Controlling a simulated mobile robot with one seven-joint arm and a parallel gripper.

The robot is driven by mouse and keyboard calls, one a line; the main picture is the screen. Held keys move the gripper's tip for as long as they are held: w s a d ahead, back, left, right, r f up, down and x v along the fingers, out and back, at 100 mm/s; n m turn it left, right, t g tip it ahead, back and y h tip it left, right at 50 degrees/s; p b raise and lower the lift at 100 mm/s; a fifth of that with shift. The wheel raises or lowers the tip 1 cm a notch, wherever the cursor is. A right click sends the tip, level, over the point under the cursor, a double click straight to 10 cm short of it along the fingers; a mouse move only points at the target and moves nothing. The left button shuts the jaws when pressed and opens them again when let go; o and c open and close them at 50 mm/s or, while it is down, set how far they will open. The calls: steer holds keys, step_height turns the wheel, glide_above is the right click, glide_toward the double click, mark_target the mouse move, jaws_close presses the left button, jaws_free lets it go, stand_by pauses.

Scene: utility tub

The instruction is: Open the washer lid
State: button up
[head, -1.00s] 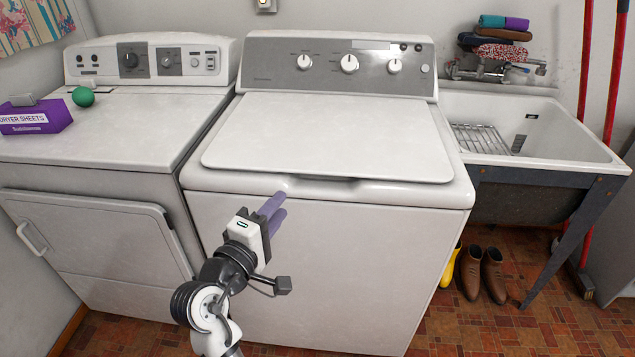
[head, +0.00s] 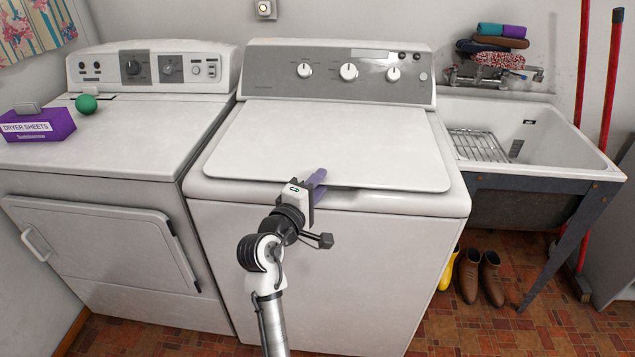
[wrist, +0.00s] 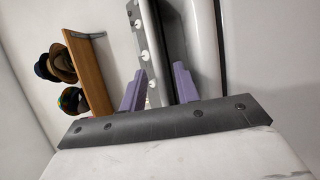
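The washer (head: 400,250) is white and stands in the middle of the head view. Its lid (head: 320,140) lies flat and looks shut, with a dark recess under the middle of its front edge. My gripper (head: 318,180) is at that front edge, left of the recess's middle, and its purple fingers overlap the edge in the picture. I cannot tell whether they touch the lid.
A dryer (head: 110,150) stands close on the left, with a purple dryer sheets box (head: 40,126) and a green ball (head: 86,104) on top. A utility sink (head: 560,145) is on the right. Shoes (head: 480,278) stand on the floor below it.

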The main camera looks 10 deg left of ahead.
steer(key=shift+w, duration=0.1)
jaws_close()
stand_by(0.4)
